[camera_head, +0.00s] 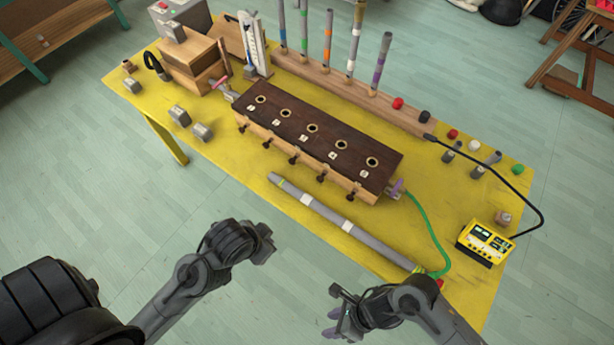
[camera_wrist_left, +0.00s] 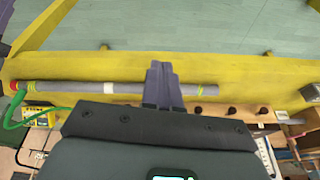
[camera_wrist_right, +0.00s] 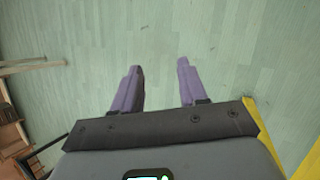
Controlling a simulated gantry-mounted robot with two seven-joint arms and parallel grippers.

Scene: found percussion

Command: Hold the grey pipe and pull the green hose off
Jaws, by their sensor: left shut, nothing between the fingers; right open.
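The grey pipe (camera_head: 325,213) lies along the front of the yellow table, with white bands; it also shows in the left wrist view (camera_wrist_left: 65,87). The green hose (camera_head: 434,232) joins the pipe's right end near a red tip and curves back to the dark-topped wooden block (camera_head: 310,130). The hose also shows in the left wrist view (camera_wrist_left: 20,112). My left gripper (camera_head: 268,250) is shut and empty, apart from the pipe, in front of the table; its fingers (camera_wrist_left: 160,68) overlap the pipe in the wrist view. My right gripper (camera_head: 337,312) is open and empty over the floor, left of the pipe's hose end.
A yellow meter (camera_head: 485,243) with a black cable stands at the table's right. A wooden rack (camera_head: 350,88) with several upright tubes stands at the back. Grey blocks (camera_head: 202,132) lie at the left. The floor (camera_wrist_right: 160,40) below the right gripper is clear.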

